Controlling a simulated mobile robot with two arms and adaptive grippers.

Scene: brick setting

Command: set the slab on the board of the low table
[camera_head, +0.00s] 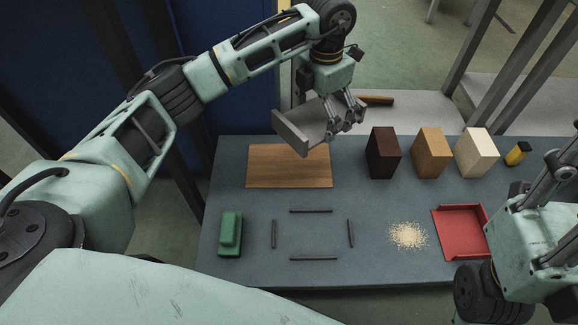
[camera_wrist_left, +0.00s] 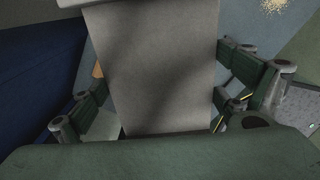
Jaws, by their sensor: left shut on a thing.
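My left gripper (camera_head: 344,118) is shut on the slab, a grey flat piece (camera_head: 296,133) with a raised edge. The slab hangs in the air above the back part of the low table (camera_head: 385,207), over the far edge of the board. In the left wrist view the slab (camera_wrist_left: 160,70) lies between the two fingers and hides much of what is below. The board (camera_head: 285,180) is a flat brown wooden rectangle on the table; the slab covers its far right part in the head view. My right gripper (camera_head: 556,185) shows partly at the right edge; its fingertips are not clear.
Dark (camera_head: 382,153), brown (camera_head: 431,153) and pale (camera_head: 476,153) blocks stand right of the board. In front are a green block (camera_head: 230,233), dark strips (camera_head: 311,211), pale crumbs (camera_head: 408,236) and a red tray (camera_head: 460,232). A small yellow-black item (camera_head: 517,153) lies far right.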

